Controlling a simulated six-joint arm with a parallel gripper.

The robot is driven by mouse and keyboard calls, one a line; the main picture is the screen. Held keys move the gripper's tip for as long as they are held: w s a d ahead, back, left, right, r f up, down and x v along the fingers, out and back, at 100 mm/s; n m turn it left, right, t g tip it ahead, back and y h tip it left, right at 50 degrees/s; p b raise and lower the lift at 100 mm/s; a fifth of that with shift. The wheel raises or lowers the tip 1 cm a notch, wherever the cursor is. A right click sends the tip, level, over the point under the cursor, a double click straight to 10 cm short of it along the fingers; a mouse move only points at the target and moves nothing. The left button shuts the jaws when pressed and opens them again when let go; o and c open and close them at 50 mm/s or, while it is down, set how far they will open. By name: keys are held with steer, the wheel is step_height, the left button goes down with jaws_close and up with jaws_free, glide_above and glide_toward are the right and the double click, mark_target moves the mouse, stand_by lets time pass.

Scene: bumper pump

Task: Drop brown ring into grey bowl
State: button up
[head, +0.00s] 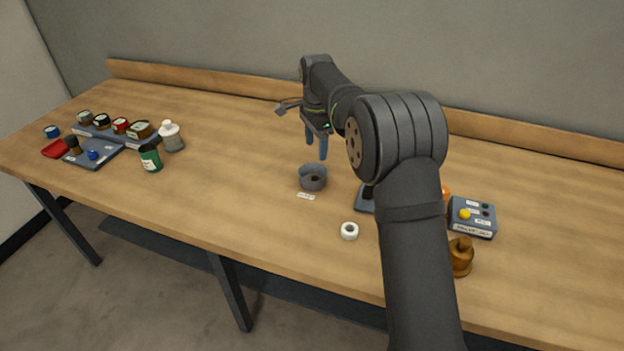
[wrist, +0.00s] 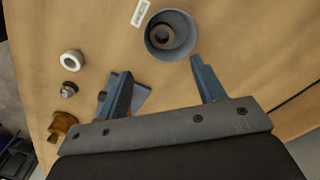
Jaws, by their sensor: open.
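The grey bowl (head: 304,184) stands on the table near the middle in the head view, and at the top of the wrist view (wrist: 184,19). The brown ring (wrist: 157,31) lies inside the bowl on its floor. It shows only as a small dark patch (head: 314,178) in the head view. My gripper (head: 316,145) is above the table just behind the bowl. Its two blue-grey fingers are apart and empty in the wrist view (wrist: 160,68), with the bowl beyond their tips. Nothing touches the fingers.
A white ring (head: 349,232) lies in front of the bowl, near a small label (head: 306,196). A dark pad (head: 365,200), button box (head: 473,218) and amber bottle (head: 461,258) are to the right. Jars, trays and a green cup (head: 151,158) stand left. The table between is clear.

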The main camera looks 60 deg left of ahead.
step_height(320, 180, up, 9)
stand_by(0.3)
step_height(320, 180, down, 17)
steer(key=shift+f, duration=0.15)
steer(key=shift+r, duration=0.8)
steer(key=shift+f, duration=0.1)
